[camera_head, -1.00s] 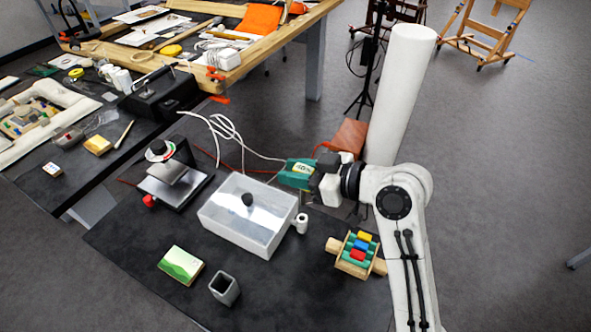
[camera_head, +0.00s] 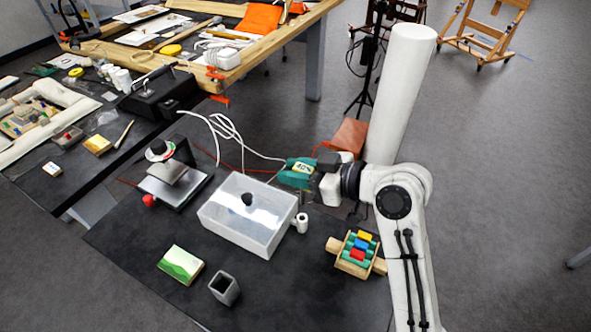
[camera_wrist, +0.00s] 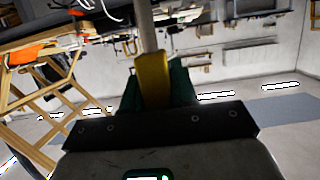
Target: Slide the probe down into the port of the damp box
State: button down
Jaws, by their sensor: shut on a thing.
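The probe's tip is too small to make out, and the probe looks apart from the port. In the wrist view, a green and yellow body (camera_wrist: 153,82) shows beyond the gripper's dark edge.
A block rack (camera_head: 356,252) with coloured pieces stands right of the box. A grey cup (camera_head: 224,289) and a green-yellow packet (camera_head: 181,265) lie in front. A stand with a dial (camera_head: 172,180) is at left. White cables run behind the box.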

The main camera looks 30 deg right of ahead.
jog(key=shift+f+b, duration=3.2)
jog(key=shift+f, duration=0.85)
jog(key=shift+r, duration=0.1)
jog(key=shift+r+p, duration=3)
jog(key=shift+r, duration=0.7)
jog(key=shift+f, duration=0.35)
